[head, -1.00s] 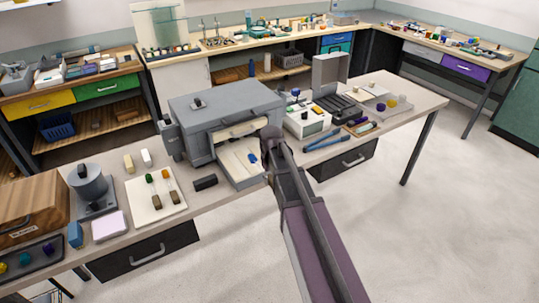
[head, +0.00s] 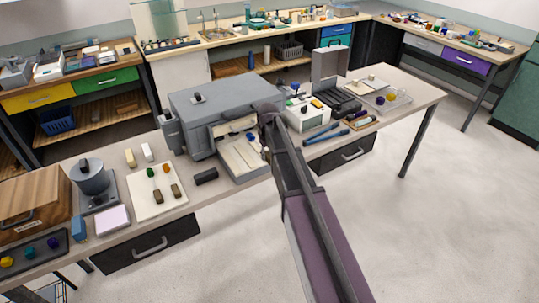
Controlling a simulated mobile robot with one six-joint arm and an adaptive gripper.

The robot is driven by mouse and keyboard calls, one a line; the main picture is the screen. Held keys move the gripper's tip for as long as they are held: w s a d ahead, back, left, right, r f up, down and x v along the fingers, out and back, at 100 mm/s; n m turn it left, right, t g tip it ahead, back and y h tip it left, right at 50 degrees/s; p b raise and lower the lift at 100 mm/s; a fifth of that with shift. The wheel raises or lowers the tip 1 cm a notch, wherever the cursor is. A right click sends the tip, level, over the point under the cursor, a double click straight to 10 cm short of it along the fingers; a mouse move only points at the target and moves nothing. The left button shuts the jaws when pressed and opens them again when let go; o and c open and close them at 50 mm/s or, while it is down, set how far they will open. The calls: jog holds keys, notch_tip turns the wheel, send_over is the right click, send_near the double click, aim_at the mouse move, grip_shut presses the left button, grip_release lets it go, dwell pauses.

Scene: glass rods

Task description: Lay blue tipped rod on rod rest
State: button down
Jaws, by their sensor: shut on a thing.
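The blue tip (head: 250,136) of a rod shows just left of my wrist, in front of the open grey box-shaped machine (head: 225,100) and above its pale pull-out tray (head: 240,157). The clear shaft is too faint to follow. My gripper (head: 264,148) is there too, mostly hidden behind my own arm, and is shut on the blue tipped rod. A white board (head: 145,205) to the left bears a green tip (head: 151,172), an orange tip (head: 166,168) and two brown blocks (head: 176,191). I cannot tell for sure which piece is the rod rest.
A dark block (head: 206,176) lies between the board and the tray. A grey round device (head: 90,178) and a pink-white pad (head: 112,219) stand farther left. Blue tools (head: 322,132) and a white instrument (head: 303,113) are on the right. The bench front has narrow clear strips.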

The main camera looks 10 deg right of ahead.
aim_at(257, 159)
jog(key=shift+w+a+f+b, duration=0.45)
jog(key=shift+w+f+b, duration=0.6)
jog(key=shift+w, duration=0.35)
jog(key=shift+w+a+f+b, duration=0.45)
jog(key=shift+w+f+b, duration=0.5)
jog(key=shift+w, duration=0.45)
jog(key=shift+w+a+f+b, duration=0.45)
jog(key=shift+w+f+b, duration=0.6)
jog(key=shift+w, duration=0.35)
jog(key=shift+f, duration=0.25)
jog(key=shift+c, duration=1.5)
grip_release()
jog(key=shift+r, duration=0.1)
